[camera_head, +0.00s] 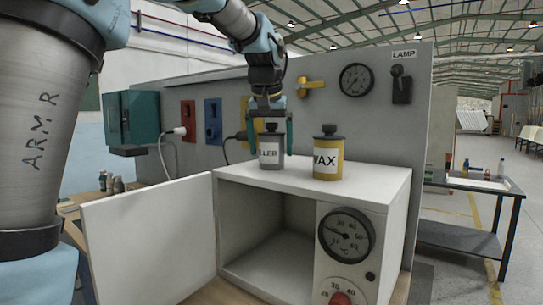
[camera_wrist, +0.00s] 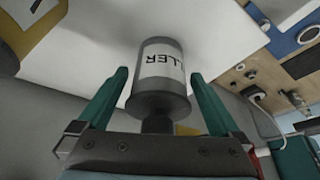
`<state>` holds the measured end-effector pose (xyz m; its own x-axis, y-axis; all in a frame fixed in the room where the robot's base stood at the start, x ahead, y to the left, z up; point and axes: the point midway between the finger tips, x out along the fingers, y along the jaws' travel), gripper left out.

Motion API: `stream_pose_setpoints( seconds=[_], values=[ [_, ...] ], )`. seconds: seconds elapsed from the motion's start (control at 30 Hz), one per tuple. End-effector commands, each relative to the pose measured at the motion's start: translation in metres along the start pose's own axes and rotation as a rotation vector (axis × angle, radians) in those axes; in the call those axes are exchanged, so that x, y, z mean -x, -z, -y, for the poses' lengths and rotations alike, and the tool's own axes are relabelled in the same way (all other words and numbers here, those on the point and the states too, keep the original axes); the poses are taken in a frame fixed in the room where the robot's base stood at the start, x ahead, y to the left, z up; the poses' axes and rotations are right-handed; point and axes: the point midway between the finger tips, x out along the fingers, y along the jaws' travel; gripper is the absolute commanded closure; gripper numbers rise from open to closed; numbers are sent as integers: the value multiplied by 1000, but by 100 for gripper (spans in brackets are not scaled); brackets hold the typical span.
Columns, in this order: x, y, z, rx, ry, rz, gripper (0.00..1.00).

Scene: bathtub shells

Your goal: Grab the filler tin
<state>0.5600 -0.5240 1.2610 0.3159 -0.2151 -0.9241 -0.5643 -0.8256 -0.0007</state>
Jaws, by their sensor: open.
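The filler tin (camera_head: 270,148) is a grey can with a dark cap and a white label, the first letters partly covered in the head view. It stands upright on top of the white oven-like cabinet (camera_head: 367,184). My gripper (camera_head: 272,150) is above it with its green fingers pointing down, one on each side of the tin. In the wrist view the tin (camera_wrist: 160,85) lies between the two open fingers (camera_wrist: 160,90), with a visible gap on each side.
A yellow tin labelled WAX (camera_head: 328,158) stands just right of the filler tin on the same top. The cabinet's white door (camera_head: 150,240) is open to the left. A grey panel (camera_head: 310,130) with a gauge, lamp switch and yellow handle rises behind.

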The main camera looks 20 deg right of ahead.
Motion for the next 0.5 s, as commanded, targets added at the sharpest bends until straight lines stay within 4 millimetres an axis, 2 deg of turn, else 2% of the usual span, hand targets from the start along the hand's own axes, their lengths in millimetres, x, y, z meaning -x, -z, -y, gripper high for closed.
stream_pose_setpoints(
  seconds=[0.2, 0.43, 0.5],
  values=[
    [-21, 0, 0, 0, -1, 0, 0],
    [-23, 0, 0, 0, -1, -1, 0],
    [-23, 0, 0, 0, -1, -1, 8]
  ],
)
